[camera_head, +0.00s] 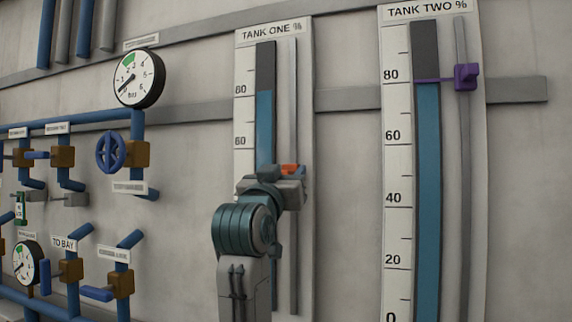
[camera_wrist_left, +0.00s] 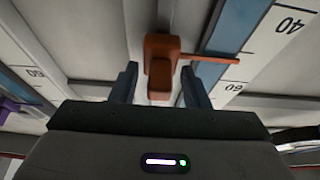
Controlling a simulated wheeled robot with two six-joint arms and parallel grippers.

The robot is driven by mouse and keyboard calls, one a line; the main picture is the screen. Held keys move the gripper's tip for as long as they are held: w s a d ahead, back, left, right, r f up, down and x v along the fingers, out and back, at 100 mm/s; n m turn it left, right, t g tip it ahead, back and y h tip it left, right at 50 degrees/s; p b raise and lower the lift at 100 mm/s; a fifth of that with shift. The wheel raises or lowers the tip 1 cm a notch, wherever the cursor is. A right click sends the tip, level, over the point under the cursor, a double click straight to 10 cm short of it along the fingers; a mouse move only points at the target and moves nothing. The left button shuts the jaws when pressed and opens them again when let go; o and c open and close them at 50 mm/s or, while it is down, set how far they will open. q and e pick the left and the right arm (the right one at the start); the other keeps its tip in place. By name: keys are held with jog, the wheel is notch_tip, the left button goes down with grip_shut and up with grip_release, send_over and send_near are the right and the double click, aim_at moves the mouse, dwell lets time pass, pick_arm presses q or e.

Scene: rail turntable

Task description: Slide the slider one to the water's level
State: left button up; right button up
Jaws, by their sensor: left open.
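Slider one is the orange block (camera_head: 291,169) on the rail of the tank one gauge (camera_head: 305,60). Its pointer lies between the 40 and 60 marks, as the left wrist view shows (camera_wrist_left: 160,65). The blue water column (camera_head: 264,120) of tank one tops out near the 80 mark, well above the slider. My left gripper (camera_head: 289,182) is at the slider and partly covers it in the head view. In the left wrist view its two fingers (camera_wrist_left: 160,85) stand open on either side of the orange block, with gaps visible. My right gripper is not in view.
The tank two gauge (camera_head: 483,200) stands to the right, with a purple slider (camera_head: 466,77) near its 80 mark. Blue pipes (camera_head: 80,121), valves and a round dial (camera_head: 138,78) fill the wall at left. The rail above slider one looks clear.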

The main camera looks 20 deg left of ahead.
pick_arm(q)
jog(key=shift+s+r, duration=0.1)
jog(key=shift+r, duration=0.05)
jog(key=shift+s, duration=0.15)
jog(key=shift+c, duration=1.1)
jog(key=c, duration=0.3)
grip_shut()
jog(key=shift+r, duration=0.4)
notch_tip(320, 180, up, 18)
jog(key=shift+f, duration=0.15)
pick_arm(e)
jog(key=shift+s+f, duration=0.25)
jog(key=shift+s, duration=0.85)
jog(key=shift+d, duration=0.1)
